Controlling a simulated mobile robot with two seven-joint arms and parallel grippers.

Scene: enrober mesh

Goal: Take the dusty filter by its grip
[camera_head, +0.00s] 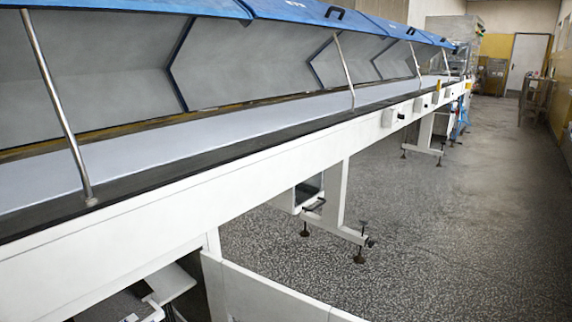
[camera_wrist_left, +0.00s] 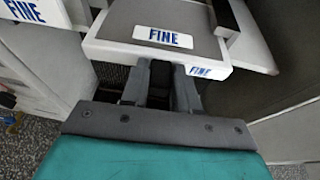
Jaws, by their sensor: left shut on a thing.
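In the left wrist view a filter (camera_wrist_left: 208,45) with a white frame and a grey top lies just ahead of my left gripper. It bears a white label with blue FINE lettering on top and another on its front edge. My left gripper (camera_wrist_left: 166,70) has its two dark fingers at the filter's front edge, shut on a part that the fingers mostly hide, seemingly its grip. I cannot tell how dusty the filter is. My right gripper is in neither view.
Another FINE-labelled white piece (camera_wrist_left: 28,38) stands close on the left of the wrist view. In the head view a long white conveyor (camera_head: 290,155) with raised blue covers (camera_head: 295,12) runs into the distance. The speckled floor (camera_head: 450,220) to its right is clear.

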